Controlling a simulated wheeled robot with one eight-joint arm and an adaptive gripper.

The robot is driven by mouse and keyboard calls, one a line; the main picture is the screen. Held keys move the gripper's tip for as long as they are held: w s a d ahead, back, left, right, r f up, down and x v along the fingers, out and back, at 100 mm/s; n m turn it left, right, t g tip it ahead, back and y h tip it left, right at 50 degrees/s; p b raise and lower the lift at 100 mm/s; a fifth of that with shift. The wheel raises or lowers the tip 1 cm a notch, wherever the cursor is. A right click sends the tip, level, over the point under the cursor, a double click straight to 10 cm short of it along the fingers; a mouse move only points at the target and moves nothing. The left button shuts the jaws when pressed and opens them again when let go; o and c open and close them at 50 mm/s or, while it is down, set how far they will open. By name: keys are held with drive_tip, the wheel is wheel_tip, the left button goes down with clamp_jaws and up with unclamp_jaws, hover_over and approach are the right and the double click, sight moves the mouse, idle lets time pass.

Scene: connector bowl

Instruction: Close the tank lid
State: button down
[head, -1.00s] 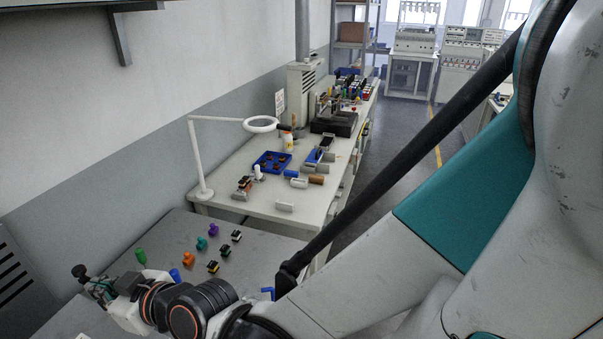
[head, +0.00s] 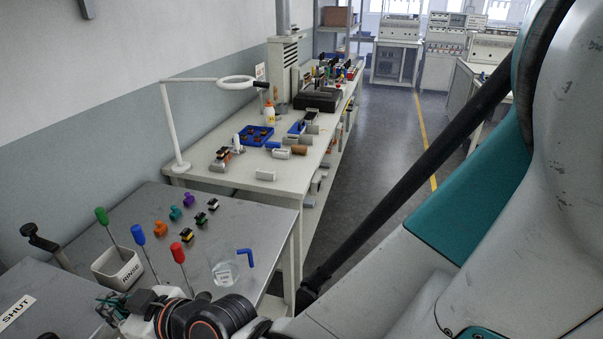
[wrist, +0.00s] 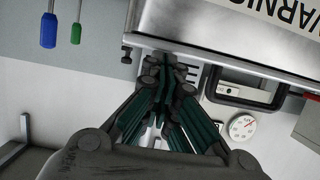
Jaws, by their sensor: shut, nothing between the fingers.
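In the wrist view a metal tank wall or lid (wrist: 205,22) with black lettering, partly cut off, fills the top right. I cannot tell whether it is the lid or the body. A dark handle-like bracket (wrist: 232,74) sits at its lower edge. My gripper (wrist: 168,62) is shut and empty, its fingertips close to that metal edge; I cannot tell if they touch it. In the head view my gripper (head: 112,304) is low at the left, beside a grey panel with a SHUT label (head: 16,311). A black lever (head: 40,238) rises behind it.
A white RINSE cup (head: 118,268) with a green-handled tool stands on the steel table (head: 225,222), near blue- and red-handled tools, a clear dish (head: 226,274) and several small coloured parts. A round gauge (wrist: 242,127) shows in the wrist view.

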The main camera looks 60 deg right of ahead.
drive_tip(key=shift+s+d+f+b, duration=0.15)
drive_tip(key=shift+f+b, duration=0.5)
drive_tip(key=shift+f, duration=0.35)
drive_tip(key=shift+r, duration=0.1)
